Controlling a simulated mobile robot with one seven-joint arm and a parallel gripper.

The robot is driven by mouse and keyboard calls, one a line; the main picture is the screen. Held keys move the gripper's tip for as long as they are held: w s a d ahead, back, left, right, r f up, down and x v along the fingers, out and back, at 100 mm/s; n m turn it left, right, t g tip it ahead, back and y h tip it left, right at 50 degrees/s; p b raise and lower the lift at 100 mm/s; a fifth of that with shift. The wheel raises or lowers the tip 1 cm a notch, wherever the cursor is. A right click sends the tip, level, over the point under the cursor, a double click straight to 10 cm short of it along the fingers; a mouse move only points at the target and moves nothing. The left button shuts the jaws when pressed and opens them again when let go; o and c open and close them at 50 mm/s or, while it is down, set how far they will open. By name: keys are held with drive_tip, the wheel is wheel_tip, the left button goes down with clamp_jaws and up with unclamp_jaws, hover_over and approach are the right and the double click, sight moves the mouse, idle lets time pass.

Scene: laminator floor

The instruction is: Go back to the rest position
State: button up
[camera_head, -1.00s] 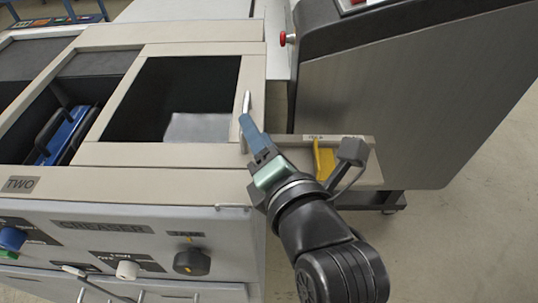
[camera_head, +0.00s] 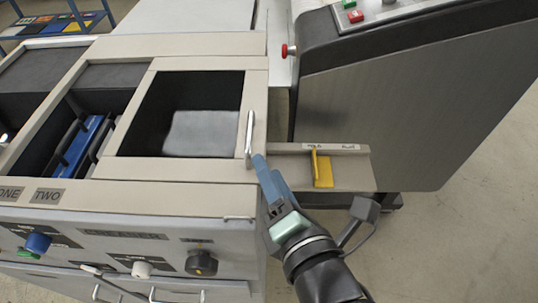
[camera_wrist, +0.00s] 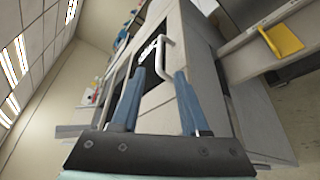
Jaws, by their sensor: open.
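My gripper (camera_head: 264,180) is at the right front edge of the beige-topped machine (camera_head: 150,197), close to a metal bar handle (camera_head: 249,135) on the frame of the open square well. In the wrist view my gripper (camera_wrist: 162,88) has its two blue fingers apart with nothing held between them. The handle (camera_wrist: 166,62) shows beyond the fingertips there. From these views I cannot tell whether a finger touches the handle.
A shelf (camera_head: 350,178) with a yellow piece (camera_head: 322,170) juts out right of my gripper. A large dark grey machine (camera_head: 400,110) stands behind it. Knobs (camera_head: 201,263) line the front panel. Blue-handled items (camera_head: 80,145) sit in the left bay. Floor at far right is clear.

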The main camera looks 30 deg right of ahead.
drive_tip(key=shift+r, duration=0.1)
drive_tip(key=w+a+r+m+t, duration=0.2)
drive_tip(key=r+m, duration=0.2)
drive_tip(key=r, duration=0.3)
drive_tip(key=w+a+r+m+t+y, duration=0.1)
drive_tip(key=w+a+r+m+t, duration=0.15)
drive_tip(key=r, duration=0.55)
drive_tip(key=w+a+r+m+t, duration=0.2)
drive_tip(key=w+a+r+m, duration=0.15)
drive_tip(key=r, duration=0.35)
drive_tip(key=s+a+r+m+t+y, duration=0.1)
drive_tip(key=a+r+m, duration=0.3)
drive_tip(key=r, duration=0.5)
drive_tip(key=s+a+r+m+t+y, duration=0.1)
drive_tip(key=s+a+r+m+t, duration=0.3)
drive_tip(key=r+m, duration=0.3)
wheel_tip(320, 180, up, 2)
drive_tip(key=shift+s+a+r+m+t+y, duration=0.15)
drive_tip(key=shift+s+m+t+y, duration=0.15)
drive_tip(key=shift+s+t+y, duration=0.1)
drive_tip(key=shift+w, duration=0.1)
